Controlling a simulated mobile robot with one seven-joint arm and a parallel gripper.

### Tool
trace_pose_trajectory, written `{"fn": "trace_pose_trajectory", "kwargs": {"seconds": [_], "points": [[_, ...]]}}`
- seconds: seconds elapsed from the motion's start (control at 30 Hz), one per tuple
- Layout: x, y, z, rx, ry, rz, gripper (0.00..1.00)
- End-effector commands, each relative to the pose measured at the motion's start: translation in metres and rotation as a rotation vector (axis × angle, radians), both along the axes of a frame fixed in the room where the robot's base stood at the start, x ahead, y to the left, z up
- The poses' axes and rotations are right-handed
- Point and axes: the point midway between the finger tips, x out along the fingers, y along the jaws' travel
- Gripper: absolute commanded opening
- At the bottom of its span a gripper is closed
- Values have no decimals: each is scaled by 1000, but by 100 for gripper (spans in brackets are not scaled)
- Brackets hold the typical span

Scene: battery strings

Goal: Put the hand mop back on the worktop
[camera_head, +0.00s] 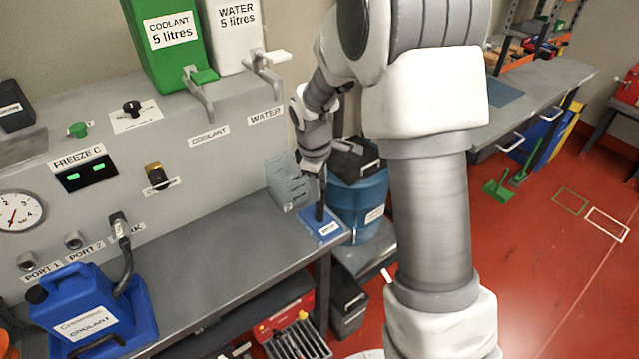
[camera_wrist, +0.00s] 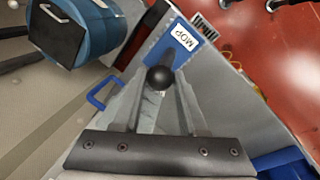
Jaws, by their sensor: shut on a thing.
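The hand mop shows as a dark upright stick (camera_head: 320,205) under my gripper (camera_head: 318,172) in the head view. In the wrist view its round black top end (camera_wrist: 160,78) sits between the fingers of my gripper (camera_wrist: 162,98). My gripper is shut on it. A blue patch with a white MOP label (camera_head: 328,229) is at the right end of the grey worktop (camera_head: 225,245), directly below the mop. The patch also shows in the wrist view (camera_wrist: 172,45). The mop's lower end is hard to make out, and I cannot tell whether it touches the worktop.
A blue drum (camera_head: 362,200) stands just right of the worktop's end. A grey slotted panel (camera_head: 288,184) stands behind the patch. A blue coolant can (camera_head: 85,315) is at the worktop's left. The worktop's middle is clear.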

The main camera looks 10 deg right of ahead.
Motion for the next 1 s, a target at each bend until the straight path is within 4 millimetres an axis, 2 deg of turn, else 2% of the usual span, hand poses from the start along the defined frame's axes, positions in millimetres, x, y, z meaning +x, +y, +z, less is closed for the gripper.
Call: {"fn": "trace_pose_trajectory", "kwargs": {"seconds": [0.27,0.3,0.43,0.77,0.87,1.0], "points": [[0,0,-4,-1,-1,0,0],[0,0,-3,0,0,0,46],[0,0,-2,0,0,0,70],[0,0,0,-1,-1,0,71],[0,1,7,0,-4,0,71],[-4,3,33,0,-6,2,71]]}}
